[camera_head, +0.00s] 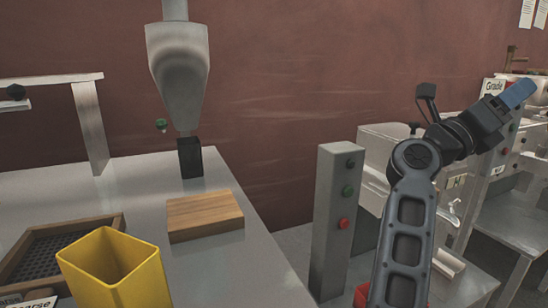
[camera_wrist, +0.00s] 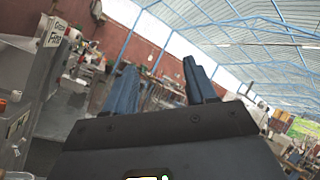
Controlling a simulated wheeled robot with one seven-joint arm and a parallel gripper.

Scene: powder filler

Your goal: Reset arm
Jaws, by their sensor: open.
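My gripper (camera_head: 518,94) is raised at the right of the head view, with its blue fingers pointing up and to the right. In the wrist view the two blue fingers of my gripper (camera_wrist: 160,90) stand apart with nothing between them. It is clear of the table and not touching anything that I can see. My dark grey arm rises from the bottom right of the head view and bends at a joint below the gripper.
A grey table (camera_head: 215,270) at left bears a yellow container (camera_head: 118,272), a wooden block (camera_head: 205,215) and a sieve tray (camera_head: 50,250). A filler nozzle (camera_head: 178,65) hangs over a black holder (camera_head: 190,158). A button post (camera_head: 335,220) stands between table and arm. Machines stand behind my arm.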

